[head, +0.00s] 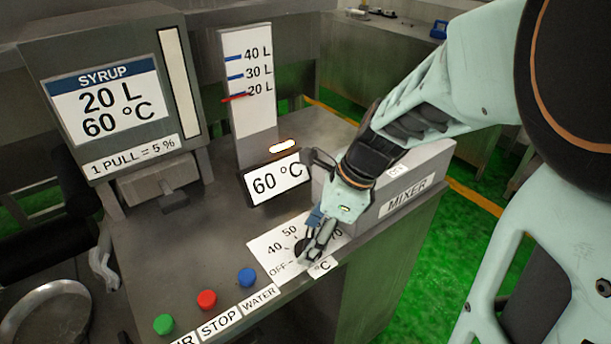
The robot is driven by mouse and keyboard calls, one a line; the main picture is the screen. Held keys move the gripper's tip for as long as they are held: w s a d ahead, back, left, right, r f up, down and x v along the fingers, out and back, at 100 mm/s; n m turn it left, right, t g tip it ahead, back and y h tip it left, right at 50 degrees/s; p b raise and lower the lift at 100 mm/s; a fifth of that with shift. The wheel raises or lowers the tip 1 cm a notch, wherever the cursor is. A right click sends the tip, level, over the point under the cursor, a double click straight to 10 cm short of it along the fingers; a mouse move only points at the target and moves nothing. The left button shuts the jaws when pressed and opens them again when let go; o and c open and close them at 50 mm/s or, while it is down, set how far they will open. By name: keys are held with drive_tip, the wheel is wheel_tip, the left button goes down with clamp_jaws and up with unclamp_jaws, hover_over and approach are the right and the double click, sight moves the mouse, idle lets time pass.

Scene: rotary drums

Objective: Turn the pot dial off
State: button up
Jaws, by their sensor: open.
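The pot dial (301,246) is a dark knob on a white scale plate (270,244) on the metal console. The plate reads OFF, 40, 50 and °C, with other marks hidden behind my gripper. My gripper (310,258) is over the dial, with its fingers pointing down around or beside the knob. I cannot tell whether the fingers touch it, or where the dial's pointer stands. The jaws are open.
A display (276,180) reads 60 °C behind the dial. The MIXER box (405,190) stands close to the right. Green (164,324), red (207,299) and blue (247,277) buttons line the front left. A SYRUP panel (110,100) and level gauge (250,110) stand behind.

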drive_tip(key=shift+c, duration=0.3)
drive_tip(key=c, duration=1.1)
